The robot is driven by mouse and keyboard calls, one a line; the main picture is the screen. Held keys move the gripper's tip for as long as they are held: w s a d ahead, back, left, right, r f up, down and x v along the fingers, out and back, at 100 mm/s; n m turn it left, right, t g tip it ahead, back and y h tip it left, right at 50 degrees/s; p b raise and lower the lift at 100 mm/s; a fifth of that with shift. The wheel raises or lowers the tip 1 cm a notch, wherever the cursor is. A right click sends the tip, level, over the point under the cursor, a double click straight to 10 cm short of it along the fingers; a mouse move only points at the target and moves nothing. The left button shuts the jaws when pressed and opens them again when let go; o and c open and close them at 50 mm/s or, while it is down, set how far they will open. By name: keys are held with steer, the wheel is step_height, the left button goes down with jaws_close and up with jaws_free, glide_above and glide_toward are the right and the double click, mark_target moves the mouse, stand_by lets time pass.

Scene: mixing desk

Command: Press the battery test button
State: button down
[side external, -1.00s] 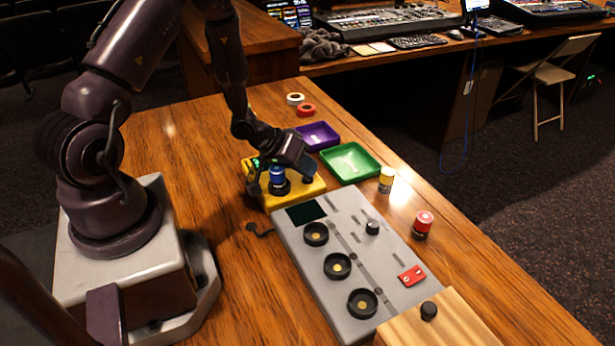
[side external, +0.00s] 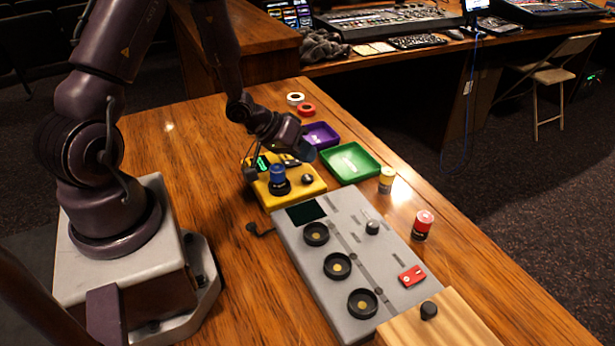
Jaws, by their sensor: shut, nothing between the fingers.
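The yellow battery tester (side external: 297,194) sits on the table behind the grey panel. A blue battery (side external: 277,174) stands upright in its black round holder. A round dark button (side external: 307,179) is on the tester's right part, and a small display (side external: 263,162) glows green at its back left. My gripper (side external: 304,154) is above the tester's back right, shut and empty, apart from the button. The fingertips are small and dark here.
The grey panel (side external: 328,283) has several round black sockets. A green tray (side external: 350,163) and purple tray (side external: 319,134) lie close to my gripper. A yellow battery (side external: 386,180) and red-topped battery (side external: 423,225) stand at right. The table's left middle is clear.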

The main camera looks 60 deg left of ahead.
steer(key=shift+r, duration=1.25)
steer(key=shift+s+f, duration=0.1)
steer(key=s+a+g+y, duration=0.1)
steer(key=s+a+f+g+y, duration=0.1)
steer(key=s+a+m+g, duration=0.1)
steer(key=shift+s+a+f+y, duration=0.3)
steer(key=shift+s+f+y, duration=0.05)
steer(key=shift+s+y, duration=0.05)
steer(key=s+r+g+y, duration=0.3)
steer(key=s+r, duration=0.1)
steer(key=r, duration=0.3)
steer(key=s+d+r+m+t+h, duration=0.1)
steer(key=s+d+r+m, duration=0.1)
steer(key=s+d+r, duration=0.2)
steer(key=s+d+r+m+t+h, duration=0.1)
steer(key=s+d+r, duration=0.3)
steer(key=d+r, duration=0.7)
step_height(320, 180, up, 4)
steer(key=shift+s+d+m+t+h, duration=0.2)
steer(key=shift+m+t+h, duration=0.25)
steer(key=shift+m, duration=0.25)
